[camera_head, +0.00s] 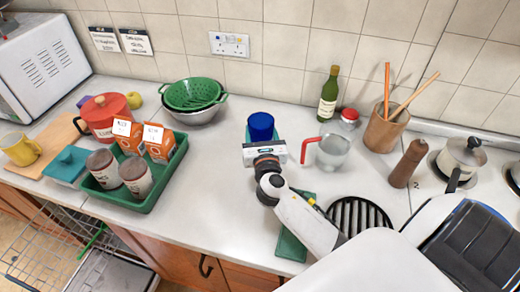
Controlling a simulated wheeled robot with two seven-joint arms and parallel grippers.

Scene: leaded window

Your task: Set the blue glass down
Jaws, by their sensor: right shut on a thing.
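The blue glass (260,126) is upright at the middle of the counter's depth, just beyond the hand of my right gripper (262,141). My right gripper is shut on it; its fingers are mostly hidden behind the hand. I cannot tell whether the glass's base touches the surface below, because the hand covers it. My left gripper is not in view.
A green mat or board (291,247) lies under my right arm. A clear jug with a red handle (333,151) stands close right of the glass. A green bottle (328,95) is behind. A green tray (146,201) and colander (193,94) stand left, with clear counter between.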

